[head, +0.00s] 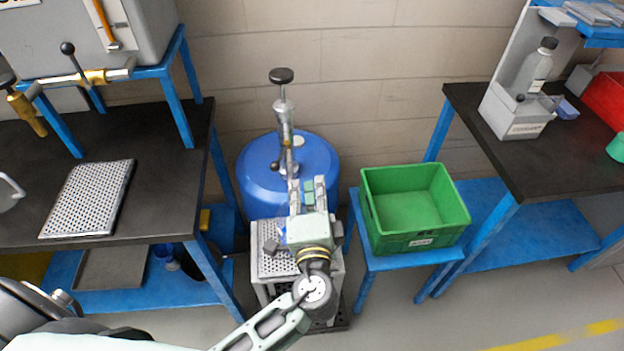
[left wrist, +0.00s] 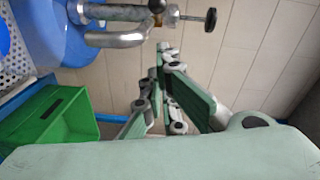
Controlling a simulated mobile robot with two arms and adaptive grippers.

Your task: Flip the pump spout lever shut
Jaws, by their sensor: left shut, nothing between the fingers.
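The blue drum (head: 262,165) stands on the floor against the wall, with a metal hand pump (head: 285,125) upright on it, topped by a black knob (head: 281,75). A small dark lever knob (head: 275,166) shows low on the pump by the spout. In the left wrist view the curved spout (left wrist: 118,40) and the pump body (left wrist: 170,16) lie at the top; a dark lever end (left wrist: 157,6) is partly cut off. My left gripper (head: 308,184) is shut and empty, in front of the pump and close to the spout. The lever's exact position is unclear. My right gripper is not in view.
A perforated metal stand (head: 270,262) is below my left gripper. A green crate (head: 415,242) sits on a blue stand to the right. A dark bench (head: 170,205) stands left, another (head: 530,175) right. The wall (head: 350,80) is close behind the drum.

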